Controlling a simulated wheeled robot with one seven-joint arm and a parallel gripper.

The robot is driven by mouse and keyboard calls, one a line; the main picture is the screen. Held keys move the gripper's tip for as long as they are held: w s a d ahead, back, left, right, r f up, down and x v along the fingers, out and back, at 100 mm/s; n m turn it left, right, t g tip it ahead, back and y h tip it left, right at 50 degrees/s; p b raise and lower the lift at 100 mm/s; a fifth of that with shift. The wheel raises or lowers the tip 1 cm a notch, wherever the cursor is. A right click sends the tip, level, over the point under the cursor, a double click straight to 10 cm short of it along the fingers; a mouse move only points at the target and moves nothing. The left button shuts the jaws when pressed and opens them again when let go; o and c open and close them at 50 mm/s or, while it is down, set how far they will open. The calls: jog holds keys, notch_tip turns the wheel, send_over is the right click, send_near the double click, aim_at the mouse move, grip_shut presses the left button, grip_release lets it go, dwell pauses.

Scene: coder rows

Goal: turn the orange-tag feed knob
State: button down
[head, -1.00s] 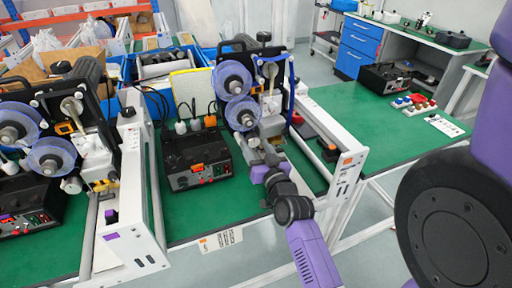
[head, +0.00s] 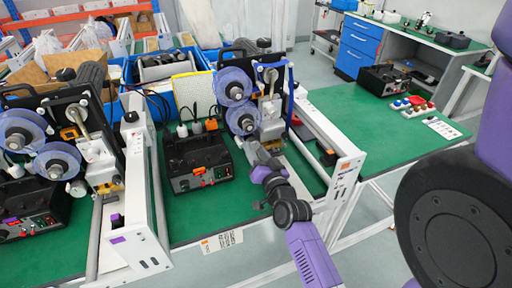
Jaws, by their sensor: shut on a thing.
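The orange-tag machine stands right of centre on the green bench, with two clear blue reels (head: 236,88) on a black plate. An orange tag (head: 345,166) is on the near end of its white rail. Another orange tag (head: 199,171) is on the black control box (head: 197,160) to its left. My gripper (head: 255,147) reaches in from the bottom, under and just right of the lower reel. It is shut at the machine's front, where the feed knob is. The knob itself is hidden behind the gripper and too small to make out.
A similar machine with a purple tag (head: 118,240) stands at the left. White rails (head: 322,128) flank my arm on the right. Blue crates (head: 150,72) are behind. The green bench to the right is mostly clear, with coloured buttons (head: 415,104) near its right edge.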

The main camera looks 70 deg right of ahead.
jog(key=m+p, duration=0.2)
jog(key=m, duration=0.2)
jog(key=shift+r+m, duration=0.15)
jog(key=shift+m, duration=0.15)
jog(key=shift+m+p, duration=0.6)
jog(key=shift+m, duration=1.2)
jog(key=c, duration=0.9)
grip_release()
jog(key=shift+a, duration=0.1)
jog(key=shift+b+v, duration=0.8)
jog(key=shift+v, duration=3.05)
